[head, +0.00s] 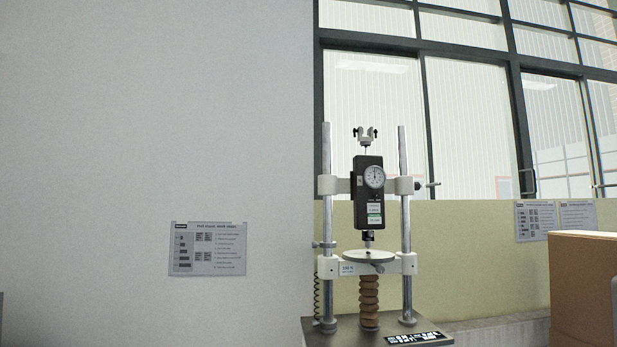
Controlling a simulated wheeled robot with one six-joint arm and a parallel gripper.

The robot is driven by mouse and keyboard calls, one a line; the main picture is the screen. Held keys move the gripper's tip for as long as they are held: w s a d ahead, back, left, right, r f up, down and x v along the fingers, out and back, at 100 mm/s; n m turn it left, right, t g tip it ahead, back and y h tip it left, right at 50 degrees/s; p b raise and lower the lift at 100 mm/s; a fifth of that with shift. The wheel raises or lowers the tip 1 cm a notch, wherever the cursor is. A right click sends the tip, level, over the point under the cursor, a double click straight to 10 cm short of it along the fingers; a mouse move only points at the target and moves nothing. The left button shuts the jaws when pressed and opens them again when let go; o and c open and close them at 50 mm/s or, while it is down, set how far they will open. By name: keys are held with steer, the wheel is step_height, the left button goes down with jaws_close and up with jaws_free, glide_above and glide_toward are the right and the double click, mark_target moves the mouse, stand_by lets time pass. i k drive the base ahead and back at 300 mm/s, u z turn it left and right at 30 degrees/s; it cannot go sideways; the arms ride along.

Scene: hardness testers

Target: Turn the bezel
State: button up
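The tester (368,190) stands right of the middle in the head view, with a dark upright gauge body held between two steel columns. A round white dial with a bezel (374,176) around its rim sits on the upper front of this body. The dial faces me; its marks are too small to read. Below the body is a round plate (368,256) on a brown ribbed column. My gripper does not show in this view, and nothing is seen touching the bezel.
The tester rests on a dark base (350,335) at the bottom edge. A brown box (583,290) stands at the right. A printed sheet (208,249) hangs on the grey wall at left. Windows are behind. The space in front of the dial looks clear.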

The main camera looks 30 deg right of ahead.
mark_target(368, 175)
steer(key=u, duration=1.45)
steer(key=k, duration=1.2)
steer(key=z, duration=1.3)
steer(key=i, duration=0.3)
